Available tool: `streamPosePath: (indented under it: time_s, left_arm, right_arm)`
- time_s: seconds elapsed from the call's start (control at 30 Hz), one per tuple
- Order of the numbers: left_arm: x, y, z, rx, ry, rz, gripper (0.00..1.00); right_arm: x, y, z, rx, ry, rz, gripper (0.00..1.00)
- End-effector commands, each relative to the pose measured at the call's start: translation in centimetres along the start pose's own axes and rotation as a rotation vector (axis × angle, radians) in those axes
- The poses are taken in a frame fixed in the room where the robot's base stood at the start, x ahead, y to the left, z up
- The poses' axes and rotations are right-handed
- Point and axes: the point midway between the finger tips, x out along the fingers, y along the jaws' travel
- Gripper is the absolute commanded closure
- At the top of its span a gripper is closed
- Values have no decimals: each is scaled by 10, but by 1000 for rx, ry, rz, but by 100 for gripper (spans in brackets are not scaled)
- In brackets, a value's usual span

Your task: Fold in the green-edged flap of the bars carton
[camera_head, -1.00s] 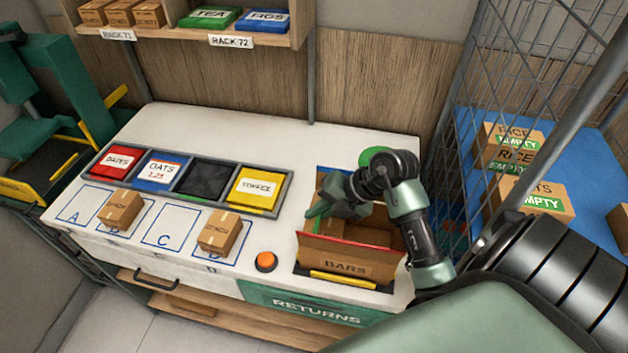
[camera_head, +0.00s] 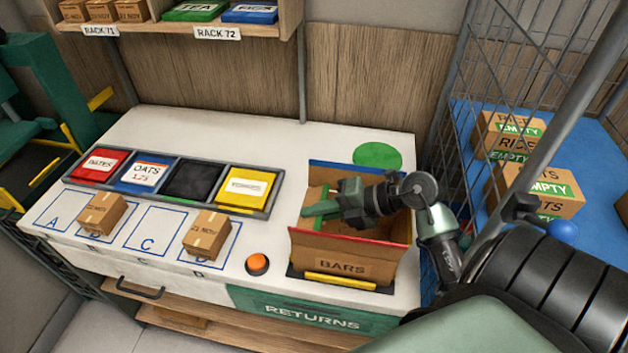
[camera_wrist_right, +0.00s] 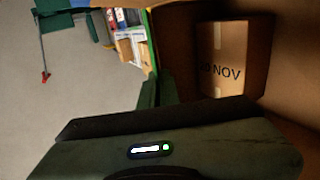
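The bars carton (camera_head: 345,267) stands with its top open at the right end of the white counter. Its back flap (camera_head: 365,170) has a blue edge and its front flap has a red edge. A green edge strip shows in the right wrist view (camera_wrist_right: 154,50); in the head view the green-edged flap is hard to separate from my green finger. My right gripper (camera_head: 312,210) looks shut, a single slim tip pointing left over the carton's left side. Whether it touches the flap is unclear. A box marked 20 NOV (camera_wrist_right: 222,75) lies inside the carton. My left gripper is out of view.
Left of the carton are an orange button (camera_head: 257,263), small boxes on lettered squares (camera_head: 206,234) and a tray of coloured packs (camera_head: 247,187). A green disc (camera_head: 377,156) marks the counter behind. A wire cage (camera_head: 520,60) stands close on the right.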

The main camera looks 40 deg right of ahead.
Motion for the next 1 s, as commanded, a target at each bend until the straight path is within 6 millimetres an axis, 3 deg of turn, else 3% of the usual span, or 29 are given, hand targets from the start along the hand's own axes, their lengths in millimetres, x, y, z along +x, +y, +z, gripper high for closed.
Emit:
streamPosePath:
  time_s: [0.17,0.27,0.67,1.0]
  left_arm:
    - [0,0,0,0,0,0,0]
    - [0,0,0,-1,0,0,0]
    - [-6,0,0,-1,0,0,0]
    - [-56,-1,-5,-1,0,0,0]
  right_arm:
    - [0,0,0,0,0,0,100]
    - [0,0,0,0,0,0,75]
    - [-1,4,0,-1,0,-18,75]
    - [-2,21,0,-2,1,-280,75]
